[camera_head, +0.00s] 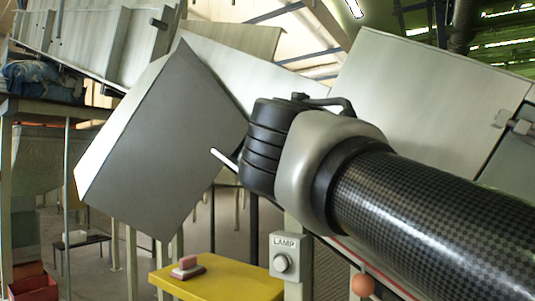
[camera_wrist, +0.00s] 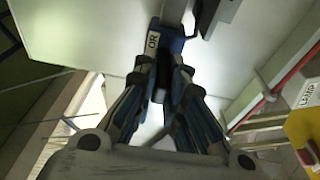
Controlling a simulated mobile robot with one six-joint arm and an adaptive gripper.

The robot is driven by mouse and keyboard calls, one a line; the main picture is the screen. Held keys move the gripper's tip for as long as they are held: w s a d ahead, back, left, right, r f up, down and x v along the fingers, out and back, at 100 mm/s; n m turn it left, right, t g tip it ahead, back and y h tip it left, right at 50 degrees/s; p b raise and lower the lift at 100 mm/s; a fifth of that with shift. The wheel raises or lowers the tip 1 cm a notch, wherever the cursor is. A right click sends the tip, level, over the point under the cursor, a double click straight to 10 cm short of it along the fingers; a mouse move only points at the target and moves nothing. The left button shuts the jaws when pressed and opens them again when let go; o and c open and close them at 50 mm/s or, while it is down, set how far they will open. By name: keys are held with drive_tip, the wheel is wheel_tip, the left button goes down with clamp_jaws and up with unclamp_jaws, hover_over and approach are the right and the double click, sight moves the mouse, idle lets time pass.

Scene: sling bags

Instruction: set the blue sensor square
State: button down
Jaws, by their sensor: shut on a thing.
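In the wrist view the blue sensor (camera_wrist: 173,43) is at the top middle, against a pale panel. A white label on it shows the letters "OR"; the rest is cut off or hidden. My gripper (camera_wrist: 164,72) has its two fingers closed in on the sensor's near end, one on each side. A grey metal part (camera_wrist: 216,14) is close beside the sensor's far end. I cannot tell whether the sensor sits square to it. In the head view my arm's wrist covers the sensor and the fingers.
A large grey chute panel (camera_head: 165,135) hangs left of my wrist. Below is a yellow table (camera_head: 225,283) with a red block (camera_head: 187,268). A box labelled LAMP (camera_head: 285,258) and an orange ball (camera_head: 362,285) are under my arm. A red-edged rail (camera_wrist: 290,72) runs right in the wrist view.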

drive_tip(key=c, duration=1.6)
unclamp_jaws()
drive_tip(key=shift+c, duration=0.2)
drive_tip(key=shift+s+a, duration=0.1)
drive_tip(key=v, duration=0.7)
drive_tip(key=shift+s, duration=0.15)
drive_tip(key=shift+f, duration=0.1)
